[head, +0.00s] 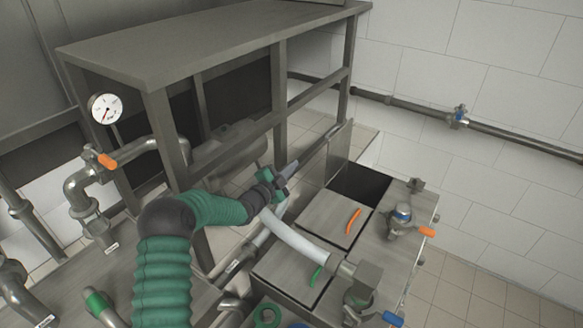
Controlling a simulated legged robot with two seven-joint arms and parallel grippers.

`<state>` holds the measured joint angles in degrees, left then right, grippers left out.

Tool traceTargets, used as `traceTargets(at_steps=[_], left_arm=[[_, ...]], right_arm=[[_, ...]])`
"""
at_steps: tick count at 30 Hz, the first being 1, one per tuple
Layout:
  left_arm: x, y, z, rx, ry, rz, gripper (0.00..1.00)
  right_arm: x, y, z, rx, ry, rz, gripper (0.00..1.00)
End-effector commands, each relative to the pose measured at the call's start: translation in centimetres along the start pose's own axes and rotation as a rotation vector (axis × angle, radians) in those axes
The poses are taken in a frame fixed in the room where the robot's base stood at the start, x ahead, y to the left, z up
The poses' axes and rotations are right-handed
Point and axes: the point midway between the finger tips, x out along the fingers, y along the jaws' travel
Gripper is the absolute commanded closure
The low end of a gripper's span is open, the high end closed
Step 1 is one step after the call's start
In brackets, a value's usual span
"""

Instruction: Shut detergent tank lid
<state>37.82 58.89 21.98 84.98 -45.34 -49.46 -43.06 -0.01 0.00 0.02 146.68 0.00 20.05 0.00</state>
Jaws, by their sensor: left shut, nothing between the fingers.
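The tank block has a dark open compartment (362,184) at its far end. A grey lid (339,150) stands upright at the left edge of this opening. Nearer me, a flat lid with an orange handle (328,219) lies closed, and another flat lid with a green handle (283,275) lies closed. Which one is the detergent tank is not marked legibly. My left gripper (289,170), on the green arm, is shut and empty. It shows to the left of the upright lid, with a visible gap between them. My right gripper is out of view.
A pale hose (295,238) curves over the near lids. Valves with an orange lever (427,232) and a blue lever (393,318) stand on the right of the block. A metal table frame (158,130) with posts rises at the left. Tiled floor (480,285) is clear at the right.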

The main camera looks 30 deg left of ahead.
Motion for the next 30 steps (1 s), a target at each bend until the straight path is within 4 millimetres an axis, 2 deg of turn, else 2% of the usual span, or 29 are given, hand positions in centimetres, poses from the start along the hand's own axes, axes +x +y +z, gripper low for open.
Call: traceTargets(at_steps=[25, 30], left_arm=[[0.03, 0.03, -0.09, 0.0, 0.001, 0.001, 0.99], [0.04, 0.04, -0.13, 0.0, 0.001, 0.001, 0.77]], right_arm=[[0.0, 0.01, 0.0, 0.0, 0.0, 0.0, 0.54], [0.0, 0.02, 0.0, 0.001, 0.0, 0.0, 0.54]])
